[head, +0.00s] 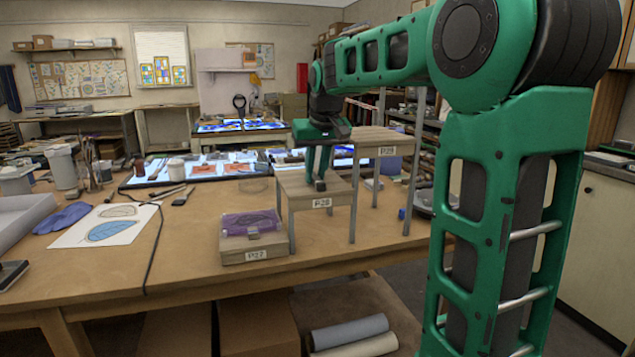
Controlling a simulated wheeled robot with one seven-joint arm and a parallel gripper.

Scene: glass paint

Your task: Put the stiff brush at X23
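My gripper (320,182) points down over the wooden stand labelled P28 (297,186). Its dark lower end is at or just above the stand's top; I cannot tell whether it touches. The fingers are small and seen from behind, so I cannot tell whether they are open or hold something. I cannot surely pick out the stiff brush. A small dark flat-ended tool (181,199) lies on the wooden table, and several brushes stand in a holder (92,178) at the left. No label reading X23 is legible in this view.
A taller stand (376,136) rises right of P28. The table's front middle is clear.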

